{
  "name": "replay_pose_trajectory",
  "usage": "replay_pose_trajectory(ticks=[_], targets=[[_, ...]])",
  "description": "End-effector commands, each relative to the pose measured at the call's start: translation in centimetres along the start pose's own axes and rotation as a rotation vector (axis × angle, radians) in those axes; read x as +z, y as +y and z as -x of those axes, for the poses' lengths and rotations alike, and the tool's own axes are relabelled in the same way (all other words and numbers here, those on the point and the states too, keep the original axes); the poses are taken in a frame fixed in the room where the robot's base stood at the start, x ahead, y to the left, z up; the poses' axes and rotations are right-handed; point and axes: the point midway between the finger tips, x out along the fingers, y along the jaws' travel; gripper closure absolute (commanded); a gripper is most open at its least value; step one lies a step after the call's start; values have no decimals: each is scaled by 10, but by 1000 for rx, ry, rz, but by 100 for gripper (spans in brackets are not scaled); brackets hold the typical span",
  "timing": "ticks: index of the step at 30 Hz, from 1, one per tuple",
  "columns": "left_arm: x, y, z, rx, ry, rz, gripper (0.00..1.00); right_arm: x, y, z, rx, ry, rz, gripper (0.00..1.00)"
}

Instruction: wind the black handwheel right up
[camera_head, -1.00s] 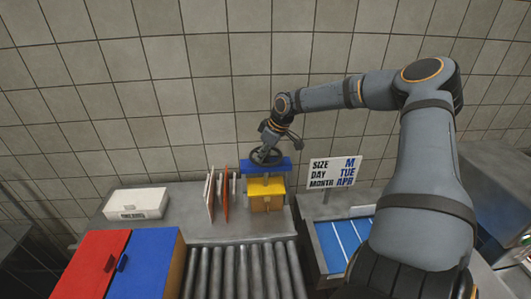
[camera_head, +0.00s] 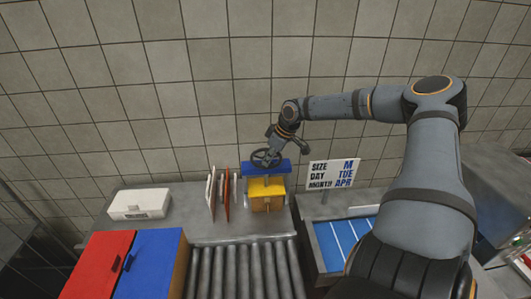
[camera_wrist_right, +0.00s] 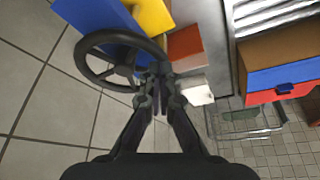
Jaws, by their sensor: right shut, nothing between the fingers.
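The black handwheel (camera_head: 266,158) sits on top of the blue block (camera_head: 282,167) of a small press with a yellow block (camera_head: 266,187) below. In the right wrist view, the handwheel (camera_wrist_right: 84,62) shows its rim and spokes. My right gripper (camera_head: 274,142) is shut and empty, at the wheel's upper right in the head view. In the right wrist view its fingertips (camera_wrist_right: 159,78) overlap the wheel's rim; I cannot tell whether they touch it. My left gripper is not in view.
Upright white and orange-brown panels (camera_head: 226,194) stand just left of the press. A sign (camera_head: 333,173) stands to its right, by a blue tray (camera_head: 328,246). Rollers (camera_head: 232,270) lie in front. A tiled wall is behind. A white box (camera_head: 140,203) sits at left.

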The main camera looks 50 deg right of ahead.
Motion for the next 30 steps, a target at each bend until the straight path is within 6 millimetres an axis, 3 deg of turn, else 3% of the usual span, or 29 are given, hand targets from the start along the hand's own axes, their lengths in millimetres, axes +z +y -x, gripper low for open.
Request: replay_pose_trajectory(ticks=[5, 15, 30], targets=[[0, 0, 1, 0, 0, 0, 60, 2, -1, -1, -4, -4, -1, 100], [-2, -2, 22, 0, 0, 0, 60, 15, 12, 7, -3, -2, -2, 100], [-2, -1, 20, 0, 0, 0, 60, 18, 16, 5, -2, -2, 0, 100]])
